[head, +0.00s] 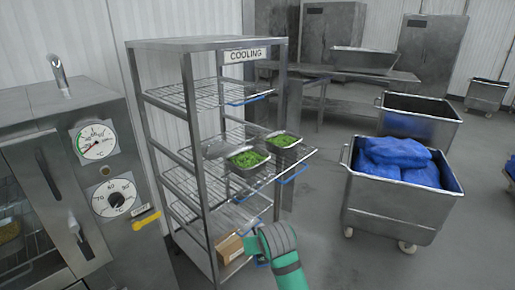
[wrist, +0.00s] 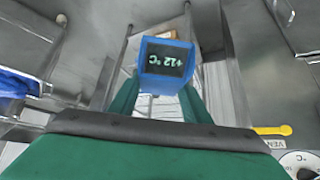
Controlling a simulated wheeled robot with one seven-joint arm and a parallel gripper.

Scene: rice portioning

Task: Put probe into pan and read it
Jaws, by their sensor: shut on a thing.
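My gripper (head: 257,246) is green and is low in front of the cooling rack in the head view, below the pans in the picture. In the wrist view its green fingers are shut on a blue probe (wrist: 166,60). The probe's dark display reads +12 °C, upside down in that view. Its metal tip is not visible. The probe appears apart from both pans.
The cooling rack (head: 188,130) has several wire shelves, with a cardboard box (head: 228,248) low down. A steel oven with a temperature dial (head: 95,141) and a yellow handle (head: 146,221) stands at left. A wheeled bin (head: 385,211) holding blue bags (head: 395,155) stands at right on open floor.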

